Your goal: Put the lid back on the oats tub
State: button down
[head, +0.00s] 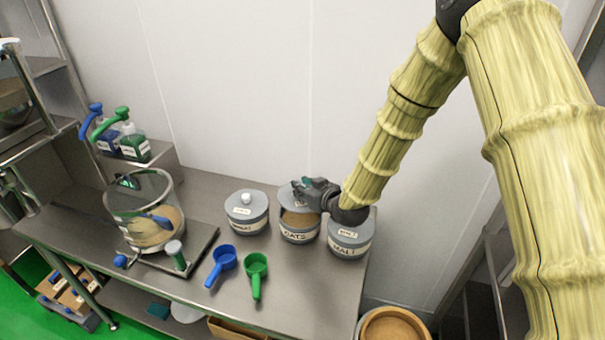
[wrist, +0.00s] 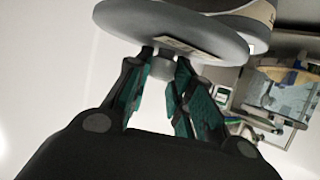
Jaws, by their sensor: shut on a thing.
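The oats tub (head: 299,237), grey with a pale label and a tan upper part, stands in the middle of a row of tubs on the steel bench. My gripper (head: 312,192) is above it and shut on the knob (wrist: 163,67) of a grey round lid, the oats lid (wrist: 125,22). In the head view the lid (head: 286,200) shows partly at the tub's top, behind my gripper. A grey tub shows close behind the lid in the wrist view. My gripper hides part of the rim, so I cannot tell whether the lid touches it.
A lidded tub (head: 246,219) stands left and the malt tub (head: 349,246) close on the right, under my wrist. A blue scoop (head: 222,262) and a green scoop (head: 256,272) lie in front. A large clear jug (head: 122,205) stands on a tray further left.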

aim_at(303, 203)
jog(key=shift+w+a, duration=0.1)
jog(key=shift+w, duration=0.1)
jog(key=shift+s+a+b, duration=0.15)
jog(key=shift+s+b, duration=0.2)
jog(key=shift+s, duration=0.6)
jog(key=shift+s+f, duration=0.1)
jog(key=f, duration=0.1)
jog(key=w+f, duration=0.1)
jog(key=w+f+b, duration=0.1)
jog(key=shift+f, duration=0.25)
jog(key=shift+s+f+b, duration=0.55)
jog(key=shift+s+b, duration=0.05)
jog(key=shift+b, duration=0.05)
jog(key=shift+w+f, duration=0.3)
jog(key=shift+f, duration=0.3)
jog(key=shift+s+r, duration=0.15)
jog(key=shift+r+b, duration=0.1)
jog(key=shift+b, duration=0.2)
jog(key=shift+f+b, duration=0.25)
jog(key=shift+b, duration=0.3)
dwell(0.4)
